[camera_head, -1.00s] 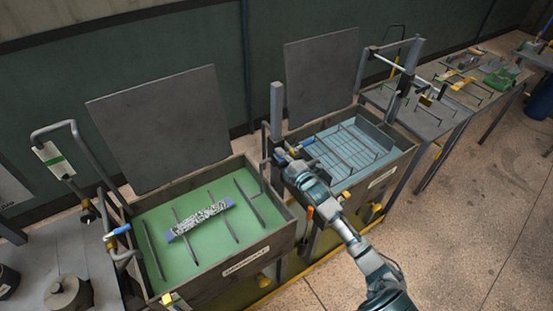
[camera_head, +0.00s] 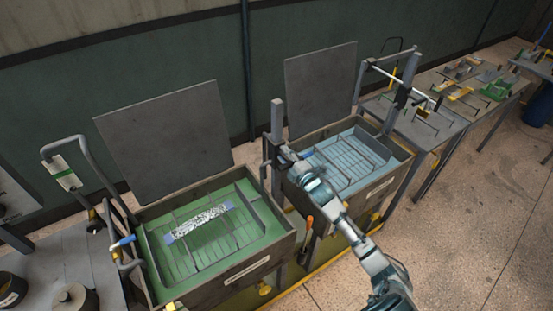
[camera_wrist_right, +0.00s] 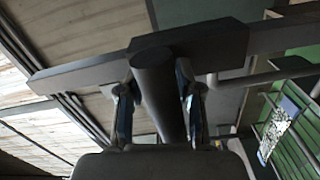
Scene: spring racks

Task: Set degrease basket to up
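The basket (camera_head: 187,262) is a wire frame in the green-liquid tank (camera_head: 229,283) on the left in the head view. Its floor wires show through the liquid, and a patterned light spring or bar (camera_head: 197,223) with bluish ends lies on it. My right gripper (camera_head: 284,158) is at the upright post (camera_head: 277,118) between the two tanks. In the right wrist view its fingers (camera_wrist_right: 158,100) close around a dark round handle (camera_wrist_right: 156,70) that joins a dark block (camera_wrist_right: 200,42). My left gripper is out of view.
A second tank (camera_head: 376,187) with blue liquid and a wire basket stands to the right. Raised grey lids stand behind both tanks. A bent-pipe frame (camera_head: 85,150) rises at the left. Tables with parts are at the back right; floor is clear at right.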

